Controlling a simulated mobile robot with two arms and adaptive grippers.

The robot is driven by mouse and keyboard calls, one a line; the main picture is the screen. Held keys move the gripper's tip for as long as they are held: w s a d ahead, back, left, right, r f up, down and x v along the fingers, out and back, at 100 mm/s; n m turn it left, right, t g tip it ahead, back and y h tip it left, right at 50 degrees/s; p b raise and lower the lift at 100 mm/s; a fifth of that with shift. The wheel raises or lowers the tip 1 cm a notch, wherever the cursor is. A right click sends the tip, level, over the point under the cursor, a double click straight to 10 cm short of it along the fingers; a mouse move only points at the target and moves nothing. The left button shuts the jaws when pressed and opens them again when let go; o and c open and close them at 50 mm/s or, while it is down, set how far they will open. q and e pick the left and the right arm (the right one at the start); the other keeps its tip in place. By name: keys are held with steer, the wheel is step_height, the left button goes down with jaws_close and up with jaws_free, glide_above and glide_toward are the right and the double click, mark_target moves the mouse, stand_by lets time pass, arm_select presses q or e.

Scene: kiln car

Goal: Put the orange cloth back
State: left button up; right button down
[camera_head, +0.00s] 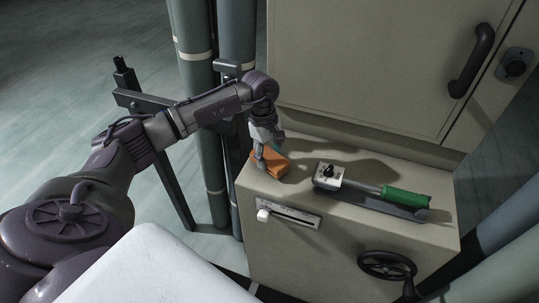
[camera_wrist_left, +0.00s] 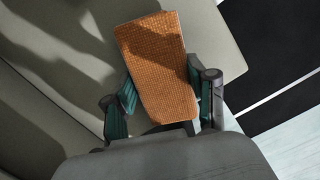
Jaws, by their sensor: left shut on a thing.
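The orange cloth (camera_head: 273,163) is a folded, woven-textured pad at the left end of the beige cabinet's top ledge (camera_head: 320,210). My left gripper (camera_head: 267,160) reaches down onto it from above and is shut on it. In the left wrist view the cloth (camera_wrist_left: 160,65) lies between the two teal-padded fingers of the gripper (camera_wrist_left: 162,104), one on each side. It is at or just above the ledge surface; I cannot tell whether it touches. My right gripper is not in view.
A tall cabinet door with a black handle (camera_head: 471,60) rises behind. Pipes (camera_head: 206,90) stand close on the left. A handwheel (camera_head: 387,265) sits on the front.

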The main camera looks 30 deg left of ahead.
arm_select(q)
steer(key=shift+f+b, duration=0.4)
steer(key=shift+f, duration=0.1)
stand_by(0.4)
steer(key=o, duration=1.1)
steer(key=shift+r, duration=0.2)
steer(key=shift+w+a+r+p, duration=0.1)
steer(key=shift+a+r+p, duration=0.1)
steer(key=shift+r+p, duration=0.75)
steer(key=shift+s+a+r+p, duration=0.15)
steer(key=shift+r+p, duration=0.25)
steer(key=shift+r, duration=1.2)
steer(key=shift+w+a+r+p, duration=0.2)
steer(key=shift+r+p, duration=0.45)
steer(key=shift+r, duration=0.6)
steer(key=shift+a+r, duration=0.1)
steer(key=shift+r, duration=0.05)
step_height(320, 180, up, 12)
steer(key=a, duration=0.1)
steer(key=shift+a+f, duration=0.2)
steer(key=shift+a, duration=0.15)
